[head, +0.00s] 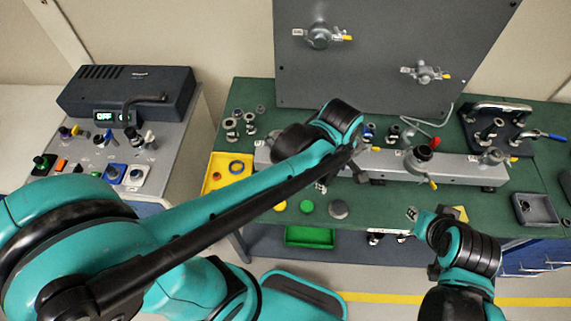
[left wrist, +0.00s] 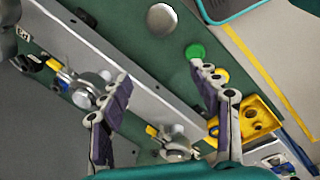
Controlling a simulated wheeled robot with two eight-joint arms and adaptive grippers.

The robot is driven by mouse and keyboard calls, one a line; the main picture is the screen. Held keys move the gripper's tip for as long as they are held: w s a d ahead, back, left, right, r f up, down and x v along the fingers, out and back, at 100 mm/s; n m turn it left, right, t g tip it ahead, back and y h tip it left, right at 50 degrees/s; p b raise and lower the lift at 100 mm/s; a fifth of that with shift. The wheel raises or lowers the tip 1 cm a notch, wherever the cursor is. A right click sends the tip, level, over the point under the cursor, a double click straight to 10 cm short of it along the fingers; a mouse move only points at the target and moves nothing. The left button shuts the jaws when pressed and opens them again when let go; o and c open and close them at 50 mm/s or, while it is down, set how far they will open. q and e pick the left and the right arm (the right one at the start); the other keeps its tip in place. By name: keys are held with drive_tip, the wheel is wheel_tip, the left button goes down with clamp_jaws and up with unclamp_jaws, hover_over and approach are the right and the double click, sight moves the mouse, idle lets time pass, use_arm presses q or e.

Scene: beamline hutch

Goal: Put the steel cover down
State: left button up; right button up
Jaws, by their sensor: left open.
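A round grey steel cover (head: 338,210) lies flat on the green bench (head: 376,212) near its front edge. The steel cover also shows at the top of the left wrist view (left wrist: 162,18). My left gripper (left wrist: 165,80) is open, with nothing between its fingers. It is over the long grey manifold, apart from the cover; in the head view its fingers are partly hidden by my own wrist. My right gripper (head: 428,217) is over the front of the bench, right of the cover; its fingers are too unclear to tell open from shut.
A green cap (head: 306,207) and a yellow cap (head: 280,206) lie left of the cover. A yellow tray (head: 212,184) is farther left. The long grey manifold (head: 458,170) with valves runs behind them. A grey panel (head: 390,55) stands at the back.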

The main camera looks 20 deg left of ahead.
use_arm(q)
drive_tip(key=s+a+r+m+t, duration=0.2)
drive_tip(key=a+m, duration=0.4)
drive_tip(key=m, duration=0.1)
drive_tip(key=s+a+r+m+t, duration=0.2)
drive_tip(key=s+a+m+t, duration=0.1)
drive_tip(key=a+m, duration=0.4)
drive_tip(key=shift+y, duration=0.3)
wheel_tip(320, 180, down, 8)
drive_tip(key=b, duration=0.8)
drive_tip(key=shift+f+b, duration=0.25)
drive_tip(key=shift+b, duration=0.05)
